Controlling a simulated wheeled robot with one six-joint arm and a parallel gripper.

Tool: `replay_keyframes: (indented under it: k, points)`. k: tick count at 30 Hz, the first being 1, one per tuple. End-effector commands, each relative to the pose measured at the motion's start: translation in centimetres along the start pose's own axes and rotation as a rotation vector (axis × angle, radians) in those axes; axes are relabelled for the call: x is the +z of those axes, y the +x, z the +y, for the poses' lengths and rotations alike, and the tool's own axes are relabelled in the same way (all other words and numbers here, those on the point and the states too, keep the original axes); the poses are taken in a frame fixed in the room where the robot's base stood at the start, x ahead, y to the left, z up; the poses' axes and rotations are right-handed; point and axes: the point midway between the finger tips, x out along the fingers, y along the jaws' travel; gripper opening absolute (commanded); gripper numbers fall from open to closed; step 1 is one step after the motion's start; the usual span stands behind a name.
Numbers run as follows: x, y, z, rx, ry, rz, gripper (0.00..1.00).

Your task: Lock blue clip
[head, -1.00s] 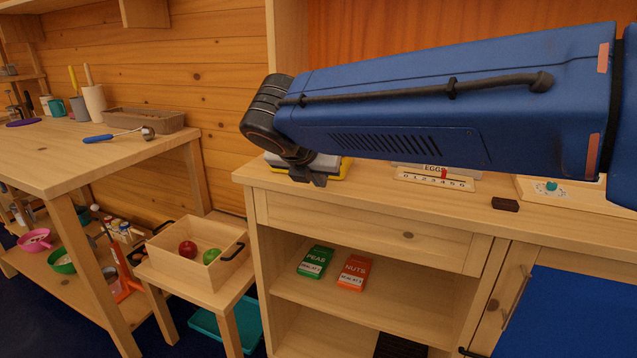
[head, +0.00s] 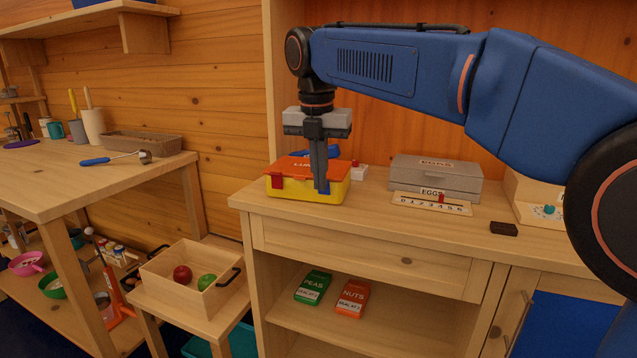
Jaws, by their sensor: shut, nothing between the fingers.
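A yellow box (head: 299,190) with an orange lid (head: 290,165) stands on the counter at the middle of the head view. The lid lies on the box. A red clip (head: 276,181) hangs down over the left part of its front. A small blue patch (head: 323,188) at the right part of the front, right by my fingertips, looks like the blue clip; the fingers partly hide it, so I cannot tell whether it is locked. My gripper (head: 320,187) points straight down there, shut and empty. Whether it touches the clip is unclear.
A blue piece (head: 331,151) shows behind my fingers above the lid. A grey egg box (head: 436,178), a number board (head: 430,204) and a dark block (head: 504,229) lie farther right. The counter's front edge is close.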

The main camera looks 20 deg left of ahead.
Motion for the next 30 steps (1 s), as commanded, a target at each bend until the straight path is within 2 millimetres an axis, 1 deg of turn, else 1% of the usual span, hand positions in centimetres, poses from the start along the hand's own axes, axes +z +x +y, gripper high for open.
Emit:
replay_keyframes:
  k: [1, 10, 22, 30]
  points:
    - [0.3, -0.1, 0.0, 0.0, 0.001, -0.001, 0.0]
    - [0.2, -0.1, 0.0, 0.0, 0.001, -0.002, 0.0]
    - [0.4, -1.5, 0.0, 0.0, 0.001, -0.002, 0.0]
    - [0.4, -1.6, 0.0, -0.001, 0.001, -0.002, 0.0]
